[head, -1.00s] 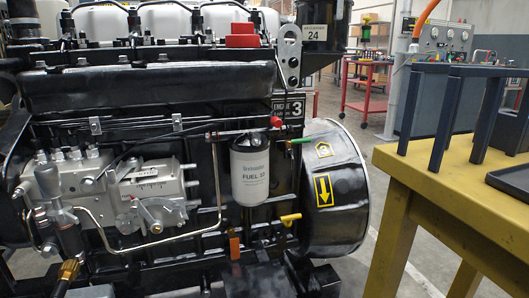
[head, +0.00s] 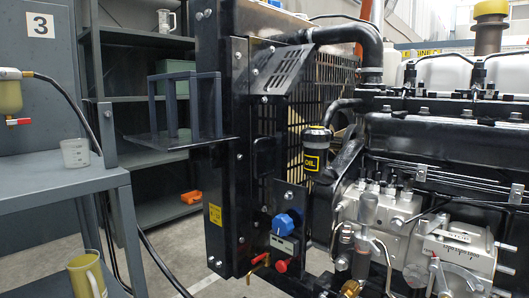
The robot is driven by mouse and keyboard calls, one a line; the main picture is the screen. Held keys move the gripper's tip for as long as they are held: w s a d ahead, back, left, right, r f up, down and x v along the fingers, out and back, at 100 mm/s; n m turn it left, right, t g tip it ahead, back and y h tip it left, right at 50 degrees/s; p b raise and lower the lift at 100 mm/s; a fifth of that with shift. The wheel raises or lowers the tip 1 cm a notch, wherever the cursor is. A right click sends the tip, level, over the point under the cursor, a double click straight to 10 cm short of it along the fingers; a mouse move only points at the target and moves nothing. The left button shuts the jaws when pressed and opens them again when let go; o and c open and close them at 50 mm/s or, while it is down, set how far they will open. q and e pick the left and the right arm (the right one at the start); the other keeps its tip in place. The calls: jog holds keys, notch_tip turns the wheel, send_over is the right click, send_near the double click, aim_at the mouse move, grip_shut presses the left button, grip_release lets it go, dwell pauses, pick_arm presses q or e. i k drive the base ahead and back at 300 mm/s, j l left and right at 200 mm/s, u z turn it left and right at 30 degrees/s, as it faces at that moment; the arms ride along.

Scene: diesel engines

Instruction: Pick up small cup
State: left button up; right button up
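A small whitish translucent cup (head: 76,153) stands upright on the grey bench (head: 60,183) at the left of the head view. It sits near the bench's right edge, beside a dark hose. A larger olive-yellow mug (head: 86,277) with a handle is lower left, below the bench top. Neither my left nor my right gripper is in view.
The black engine (head: 440,140) with its radiator fills the middle and right. A dark frame on a flat plate (head: 165,142) juts left from the radiator's side in the picture. An orange item (head: 191,197) lies on a low shelf. Floor shows between bench and engine.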

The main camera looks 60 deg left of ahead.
aim_at(75, 152)
jog(key=u, duration=2.9)
